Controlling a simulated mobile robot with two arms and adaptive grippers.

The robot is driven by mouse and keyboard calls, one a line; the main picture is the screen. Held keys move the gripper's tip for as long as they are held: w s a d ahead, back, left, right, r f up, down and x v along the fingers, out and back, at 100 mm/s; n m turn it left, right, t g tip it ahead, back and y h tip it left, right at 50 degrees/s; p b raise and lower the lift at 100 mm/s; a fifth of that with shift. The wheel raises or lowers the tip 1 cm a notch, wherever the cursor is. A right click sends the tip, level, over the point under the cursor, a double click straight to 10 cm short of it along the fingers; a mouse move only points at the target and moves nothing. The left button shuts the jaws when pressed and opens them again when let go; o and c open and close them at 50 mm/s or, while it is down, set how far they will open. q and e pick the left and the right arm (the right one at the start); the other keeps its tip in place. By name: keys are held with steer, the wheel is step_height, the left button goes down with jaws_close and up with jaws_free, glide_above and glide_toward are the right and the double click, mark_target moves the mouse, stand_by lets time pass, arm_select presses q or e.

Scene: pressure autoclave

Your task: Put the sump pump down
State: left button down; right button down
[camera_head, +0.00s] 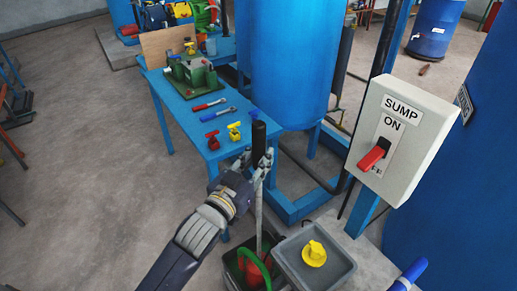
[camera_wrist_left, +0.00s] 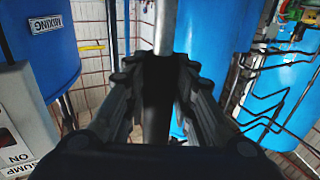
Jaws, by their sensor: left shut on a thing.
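The sump pump shows as an upright grey rod (camera_head: 259,212) with a black handle (camera_head: 259,138) at its top. My left gripper (camera_head: 257,166) is shut on it just below the top of the handle. In the left wrist view, the fingers (camera_wrist_left: 157,78) close from both sides on the dark grip, with the grey rod beyond. I cannot tell whether the rod touches the bin's bottom. My right gripper is out of view.
A grey tray (camera_head: 344,268) with a yellow knob (camera_head: 314,253) stands right of the bin. The SUMP switch box (camera_head: 405,135) with a red lever (camera_head: 373,154) is at right. A blue table (camera_head: 190,128) holds valves and tools.

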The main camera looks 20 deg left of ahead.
arm_select(q)
steer(key=shift+f, duration=1.75)
steer(key=c, duration=1.6)
jaws_free()
steer(key=shift+f, duration=0.35)
steer(key=shift+o, duration=1.3)
steer(key=shift+s, duration=0.1)
steer(key=shift+r, duration=0.1)
